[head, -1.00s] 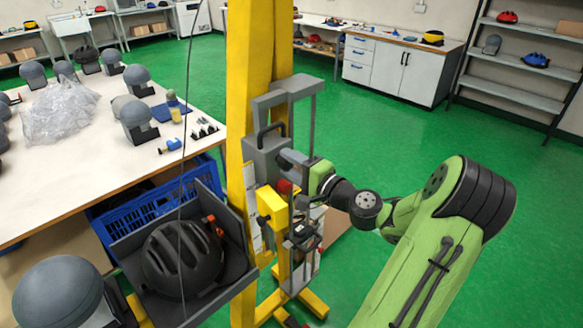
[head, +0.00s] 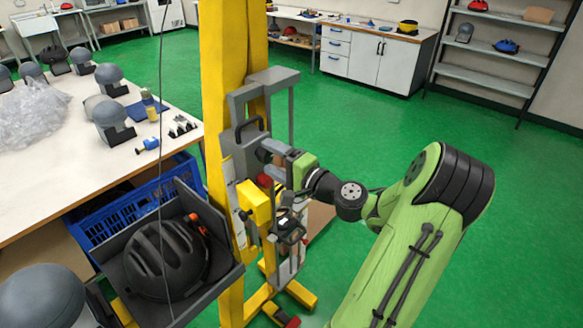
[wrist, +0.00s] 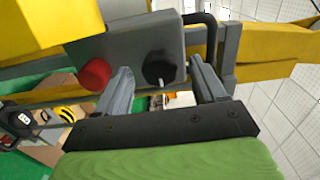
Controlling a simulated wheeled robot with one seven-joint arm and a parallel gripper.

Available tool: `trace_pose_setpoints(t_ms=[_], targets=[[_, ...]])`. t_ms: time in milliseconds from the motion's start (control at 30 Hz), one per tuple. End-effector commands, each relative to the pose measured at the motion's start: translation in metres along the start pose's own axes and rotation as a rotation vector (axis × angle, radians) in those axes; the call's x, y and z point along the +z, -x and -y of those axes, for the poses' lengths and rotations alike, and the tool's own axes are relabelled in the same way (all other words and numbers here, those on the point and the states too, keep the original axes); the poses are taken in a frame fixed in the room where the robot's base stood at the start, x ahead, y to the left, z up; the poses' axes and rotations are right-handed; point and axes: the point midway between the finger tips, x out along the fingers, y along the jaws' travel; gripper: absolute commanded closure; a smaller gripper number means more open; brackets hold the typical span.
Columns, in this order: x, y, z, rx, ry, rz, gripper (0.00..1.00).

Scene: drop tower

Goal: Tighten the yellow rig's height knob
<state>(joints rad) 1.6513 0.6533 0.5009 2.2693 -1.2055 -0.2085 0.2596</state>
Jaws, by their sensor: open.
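The yellow rig (head: 226,80) stands upright in the middle of the head view, with a grey carriage on its post. In the wrist view the grey carriage block (wrist: 118,50) carries a black knob (wrist: 160,68) and a red round knob or button (wrist: 95,74). The red one also shows in the head view (head: 265,181). My gripper (wrist: 165,80) is open and faces the block. The black knob lies between the two fingers, nearer the left one, and appears just beyond the tips; I cannot tell whether they touch. In the head view my gripper hides the black knob.
A black helmet (head: 166,260) sits in a grey tray at the rig's left. A yellow block (head: 254,203) juts out below my gripper. Green floor is clear to the right.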

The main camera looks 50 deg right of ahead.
Motion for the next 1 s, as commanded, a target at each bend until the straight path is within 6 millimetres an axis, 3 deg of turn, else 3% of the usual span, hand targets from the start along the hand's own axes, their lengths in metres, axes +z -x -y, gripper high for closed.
trace_pose_setpoints(t_ms=[300,500,667,1000], targets=[[-0.002,0.089,-0.001,0.002,-0.001,-0.009,0.30],[-0.001,0.133,0.000,0.000,0.001,-0.006,0.30],[0.000,0.145,0.000,0.000,0.001,-0.002,0.30],[0.000,0.146,0.000,0.000,0.001,0.000,0.30]])
